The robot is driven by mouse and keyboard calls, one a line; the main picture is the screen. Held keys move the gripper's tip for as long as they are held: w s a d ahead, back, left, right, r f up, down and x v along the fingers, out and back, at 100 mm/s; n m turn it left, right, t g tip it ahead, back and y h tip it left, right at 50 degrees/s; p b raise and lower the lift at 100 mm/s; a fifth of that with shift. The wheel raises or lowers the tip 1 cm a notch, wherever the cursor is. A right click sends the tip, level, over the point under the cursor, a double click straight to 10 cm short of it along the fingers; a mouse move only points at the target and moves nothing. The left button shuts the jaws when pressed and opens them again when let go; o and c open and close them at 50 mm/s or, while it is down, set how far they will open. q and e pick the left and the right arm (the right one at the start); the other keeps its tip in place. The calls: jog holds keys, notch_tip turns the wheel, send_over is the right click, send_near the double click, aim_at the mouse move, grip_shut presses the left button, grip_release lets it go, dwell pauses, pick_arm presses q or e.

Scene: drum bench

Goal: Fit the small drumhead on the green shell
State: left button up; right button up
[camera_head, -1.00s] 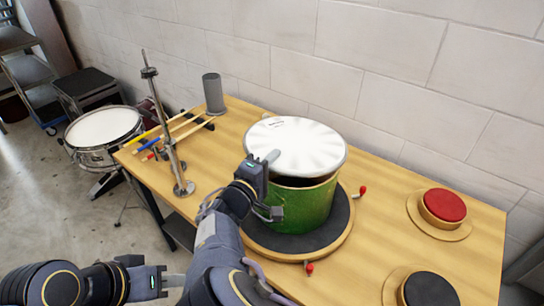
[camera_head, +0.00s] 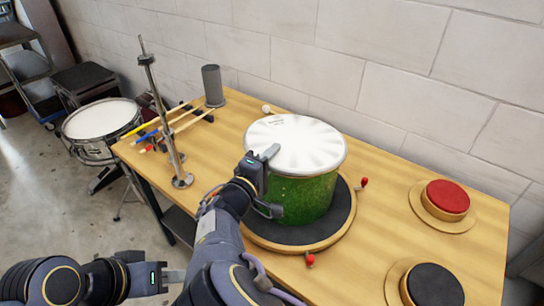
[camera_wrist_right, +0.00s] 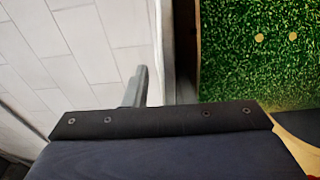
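The white drumhead (camera_head: 300,140) lies on top of the green shell (camera_head: 310,198), roughly level, with its rim meeting the shell along the near side. The shell stands upright on a round dark pad. My right gripper (camera_head: 270,182) is at the drum's near left side, its fingers wide apart. One finger is at the drumhead's edge and the other is lower, beside the shell. In the right wrist view the green shell (camera_wrist_right: 255,50) fills the right side, and one finger shows near the rim. My left gripper (camera_head: 172,278) is low at the left, away from the bench; its opening is unclear.
The round pad (camera_head: 345,222) has red-knobbed clamps (camera_head: 310,259) around it. A red pad (camera_head: 446,197) and a black pad (camera_head: 432,288) sit at the right. A metal stand (camera_head: 165,110), drumsticks (camera_head: 180,119) and a grey cylinder (camera_head: 213,86) occupy the left end.

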jog(key=o, duration=0.4)
jog(key=shift+f, duration=0.15)
jog(key=shift+c, duration=0.2)
